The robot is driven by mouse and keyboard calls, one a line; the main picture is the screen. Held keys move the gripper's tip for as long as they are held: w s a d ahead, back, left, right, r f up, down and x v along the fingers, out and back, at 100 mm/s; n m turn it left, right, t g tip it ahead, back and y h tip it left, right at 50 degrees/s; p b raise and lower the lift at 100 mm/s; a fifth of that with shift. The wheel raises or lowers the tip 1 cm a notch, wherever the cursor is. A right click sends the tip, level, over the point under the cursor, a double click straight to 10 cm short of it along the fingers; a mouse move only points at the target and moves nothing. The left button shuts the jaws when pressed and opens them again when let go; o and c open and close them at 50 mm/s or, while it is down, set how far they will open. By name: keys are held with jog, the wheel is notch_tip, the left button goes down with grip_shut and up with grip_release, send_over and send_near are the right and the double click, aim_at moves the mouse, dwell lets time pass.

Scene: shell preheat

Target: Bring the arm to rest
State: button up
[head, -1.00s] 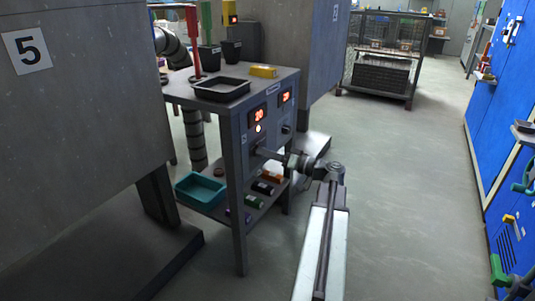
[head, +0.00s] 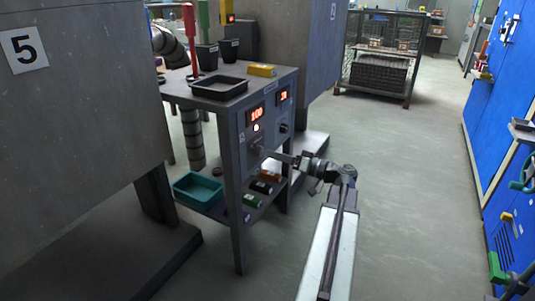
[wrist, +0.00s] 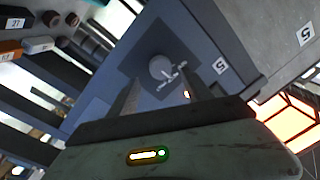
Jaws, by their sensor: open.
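My arm (head: 340,225) reaches forward to the front panel of a grey bench unit (head: 272,124). My gripper (head: 271,154) points at the panel, just right of a dial (head: 256,146) below the left red display (head: 257,113), which seems to read 100. In the wrist view my gripper (wrist: 160,80) is open, with its two fingers apart. The round dial (wrist: 162,67) with a pale handle shows between and beyond them, against a dark square plate. Nothing is held. I cannot tell how far the fingertips are from the dial.
A black tray (head: 219,87) and a yellow block (head: 262,70) sit on the unit's top. A large grey cabinet marked 5 (head: 75,120) stands left. Open floor (head: 415,200) lies right, before blue cabinets (head: 500,120).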

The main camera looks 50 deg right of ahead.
jog(key=v, duration=0.3)
jog(key=shift+s+d, duration=0.1)
jog(key=shift+s, duration=0.05)
dwell(0.3)
